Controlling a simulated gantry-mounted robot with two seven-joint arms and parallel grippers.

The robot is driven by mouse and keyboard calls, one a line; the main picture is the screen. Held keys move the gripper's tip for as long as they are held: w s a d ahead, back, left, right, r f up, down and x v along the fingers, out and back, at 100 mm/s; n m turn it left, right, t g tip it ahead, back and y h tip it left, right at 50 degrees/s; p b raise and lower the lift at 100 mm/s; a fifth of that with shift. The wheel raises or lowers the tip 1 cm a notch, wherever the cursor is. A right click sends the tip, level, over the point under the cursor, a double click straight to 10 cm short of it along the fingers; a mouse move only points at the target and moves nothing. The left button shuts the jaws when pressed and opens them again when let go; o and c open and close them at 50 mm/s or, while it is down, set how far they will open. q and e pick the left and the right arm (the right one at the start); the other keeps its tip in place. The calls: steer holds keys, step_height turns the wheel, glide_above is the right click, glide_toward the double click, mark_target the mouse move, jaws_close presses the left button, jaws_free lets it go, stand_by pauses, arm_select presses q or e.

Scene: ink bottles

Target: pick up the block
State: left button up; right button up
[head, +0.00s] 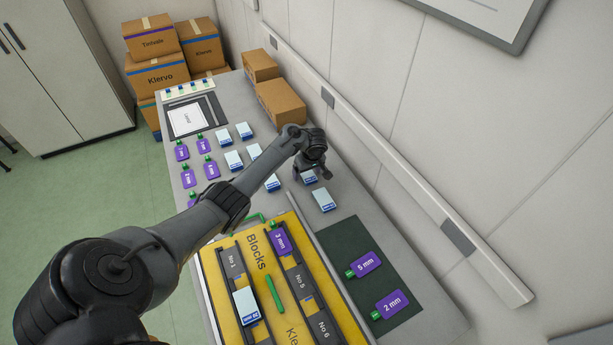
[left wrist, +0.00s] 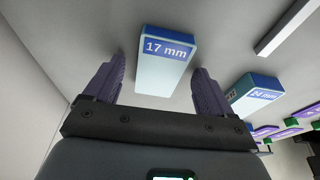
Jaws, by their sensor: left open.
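A pale block with a blue face marked "17 mm" (left wrist: 162,68) shows in the left wrist view between my two dark fingers. In the head view this block (head: 310,178) is partly hidden under my left gripper (head: 312,172). My left gripper (left wrist: 157,88) is open, with one finger on either side of the block and a gap on both sides. A second pale block marked "24 mm" (left wrist: 254,95) lies to the right in the left wrist view. My right gripper is not in view.
Another pale block (head: 323,200) lies close by. A yellow "Blocks" tray (head: 258,250) with dark channels stands in front. A dark green mat (head: 362,285) holds purple bottles marked "5 mm" and "2 mm". Cardboard boxes (head: 280,103) stand along the wall side.

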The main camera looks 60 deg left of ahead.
arm_select(q)
steer(key=c, duration=1.2)
steer(key=shift+r, duration=0.15)
